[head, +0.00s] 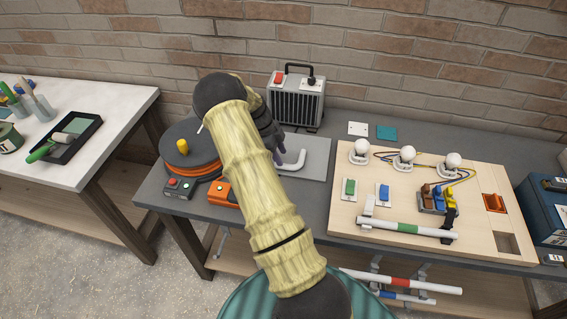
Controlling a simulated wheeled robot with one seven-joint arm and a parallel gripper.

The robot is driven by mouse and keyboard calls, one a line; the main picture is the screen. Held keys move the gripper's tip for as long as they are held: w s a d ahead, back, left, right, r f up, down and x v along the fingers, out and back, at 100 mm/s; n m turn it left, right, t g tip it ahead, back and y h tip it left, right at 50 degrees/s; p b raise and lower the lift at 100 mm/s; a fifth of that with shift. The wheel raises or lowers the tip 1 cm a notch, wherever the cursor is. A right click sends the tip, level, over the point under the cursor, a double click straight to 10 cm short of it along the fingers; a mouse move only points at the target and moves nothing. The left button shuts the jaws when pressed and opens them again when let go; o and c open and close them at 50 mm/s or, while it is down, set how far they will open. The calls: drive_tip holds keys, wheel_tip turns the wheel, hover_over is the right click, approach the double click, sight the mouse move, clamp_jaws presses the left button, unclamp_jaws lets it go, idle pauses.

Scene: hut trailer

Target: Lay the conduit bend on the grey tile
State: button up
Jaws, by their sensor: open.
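The conduit bend (293,163) is a white, curved piece of tube. It appears to lie on the grey tile (318,154), a flat light-grey square on the dark workbench, with its left end close to my gripper. My gripper (279,160), with dark purplish fingers, is just left of the bend and partly hidden behind my arm. It is open; whether a finger touches the bend cannot be told. My arm also covers the left part of the tile.
A cable reel (187,148) and an orange box (221,194) stand left of the tile, a grey heater (296,98) behind it. A wooden board (340,212) with lamps, switches and a tube lies right. White (357,129) and teal (386,133) squares lie behind the board.

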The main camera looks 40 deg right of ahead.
drive_tip(key=b+v, duration=0.1)
drive_tip(key=v, duration=0.6)
drive_tip(key=shift+r+b, duration=0.2)
drive_tip(key=shift+b, duration=0.2)
drive_tip(key=shift+a, duration=0.1)
drive_tip(key=s+a+r+n+t+y, duration=0.1)
drive_tip(key=s+a+r+n+t, duration=0.2)
drive_tip(key=s+a+n, duration=0.7)
drive_tip(key=s+a+r+n+t+y, duration=0.2)
drive_tip(key=s+a+r+n, duration=0.3)
drive_tip(key=s+a+n, duration=0.5)
drive_tip(key=a+n+t, duration=0.1)
drive_tip(key=a+n, duration=0.5)
drive_tip(key=n, duration=0.1)
drive_tip(key=shift+n, duration=0.4)
drive_tip(key=shift+a+r, duration=0.1)
